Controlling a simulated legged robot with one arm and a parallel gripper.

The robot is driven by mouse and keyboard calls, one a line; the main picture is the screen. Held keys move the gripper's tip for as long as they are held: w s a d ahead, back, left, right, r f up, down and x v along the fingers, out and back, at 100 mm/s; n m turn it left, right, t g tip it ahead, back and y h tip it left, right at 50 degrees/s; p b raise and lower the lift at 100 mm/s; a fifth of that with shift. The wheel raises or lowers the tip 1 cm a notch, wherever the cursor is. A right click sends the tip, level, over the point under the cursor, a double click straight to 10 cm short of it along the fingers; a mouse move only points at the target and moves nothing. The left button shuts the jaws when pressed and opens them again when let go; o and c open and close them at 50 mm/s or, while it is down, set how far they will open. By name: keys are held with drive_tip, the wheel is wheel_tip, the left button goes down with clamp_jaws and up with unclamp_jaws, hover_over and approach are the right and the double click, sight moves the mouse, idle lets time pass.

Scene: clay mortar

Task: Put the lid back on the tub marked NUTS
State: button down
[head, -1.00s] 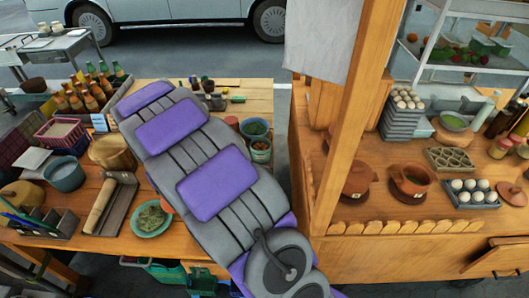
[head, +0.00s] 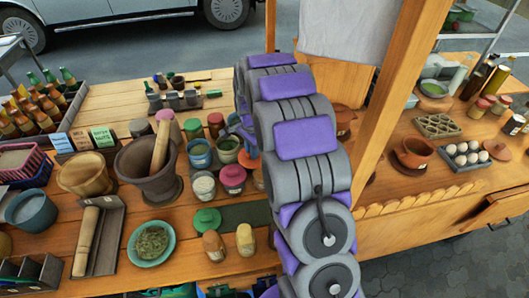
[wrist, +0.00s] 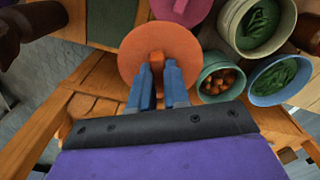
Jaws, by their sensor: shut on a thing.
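My gripper (wrist: 157,85) is shut on the raised knob of an orange lid (wrist: 133,48) in the wrist view. In the head view my gripper (head: 240,130) is partly behind my arm, with the orange lid (head: 247,160) just below it. In the wrist view an open green tub (wrist: 206,88) with brown round nuts inside stands just right of the lid. No label on it is readable here. I cannot clearly pick out this tub in the head view, where my arm covers part of the table.
Two open tubs with green contents, one blue (head: 200,153) and one greenish (head: 228,148), stand close by. A pink-lidded jar (head: 232,178), a green lid (head: 207,218) and a mortar (head: 148,180) crowd the table. A wooden post (head: 385,120) rises to the right.

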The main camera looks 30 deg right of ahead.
drive_tip(key=d+m, duration=0.1)
drive_tip(key=d+f+m, duration=0.1)
drive_tip(key=m, duration=0.1)
drive_tip(key=d+f+m, duration=0.1)
drive_tip(key=d+m, duration=0.1)
drive_tip(key=shift+w+b, duration=0.15)
drive_tip(key=shift+b, duration=0.25)
drive_tip(key=shift+f+m, duration=0.2)
drive_tip(key=shift+m, duration=0.4)
drive_tip(key=shift+f, duration=0.2)
drive_tip(key=shift+d+f+b, duration=0.35)
drive_tip(key=shift+f+b, duration=0.25)
drive_tip(key=shift+f, duration=0.3)
drive_tip(key=f, duration=0.4)
drive_tip(key=shift+a+b, duration=0.2)
drive_tip(key=shift+b, duration=0.15)
drive_tip(key=shift+d, duration=0.15)
drive_tip(key=shift+a, duration=0.2)
